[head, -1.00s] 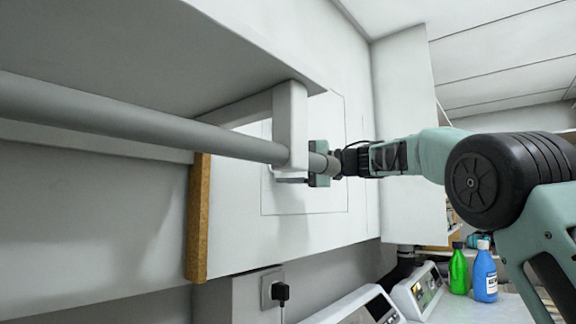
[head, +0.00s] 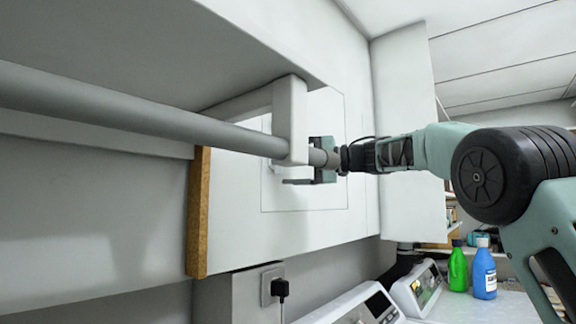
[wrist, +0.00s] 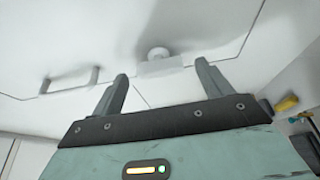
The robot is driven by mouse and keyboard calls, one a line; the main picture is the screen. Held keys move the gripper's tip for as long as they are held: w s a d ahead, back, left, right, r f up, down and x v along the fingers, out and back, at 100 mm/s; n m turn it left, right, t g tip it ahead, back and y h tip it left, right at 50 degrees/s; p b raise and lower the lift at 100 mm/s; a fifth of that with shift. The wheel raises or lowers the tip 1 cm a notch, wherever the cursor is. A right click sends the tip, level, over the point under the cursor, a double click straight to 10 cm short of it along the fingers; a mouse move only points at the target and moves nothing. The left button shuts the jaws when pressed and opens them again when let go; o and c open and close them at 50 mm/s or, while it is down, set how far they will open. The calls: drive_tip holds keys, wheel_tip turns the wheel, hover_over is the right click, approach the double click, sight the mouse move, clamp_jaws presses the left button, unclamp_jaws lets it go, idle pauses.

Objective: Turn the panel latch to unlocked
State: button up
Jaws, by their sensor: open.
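The wall panel (head: 333,196) is a pale, thin-outlined rectangle in the head view. In the wrist view, a small round white knob (wrist: 158,53) with a flat pale plate (wrist: 160,67) sits at the panel's edge line; it looks like the latch. My gripper (wrist: 161,71) is open, its two dark fingers apart on either side of the knob and plate in the picture. Contact cannot be told. In the head view, my gripper (head: 308,165) is in front of the panel, partly hidden by a white bracket. The latch does not show there.
A grey rail (head: 130,115) on the white bracket (head: 290,120) runs close to my gripper. A pale bar handle (wrist: 70,79) is left of the knob. Green (head: 458,268) and blue (head: 484,272) bottles stand on the lower counter.

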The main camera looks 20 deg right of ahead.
drive_tip(key=b+v, duration=0.3)
drive_tip(key=v, duration=1.3)
drive_tip(key=shift+b, duration=0.35)
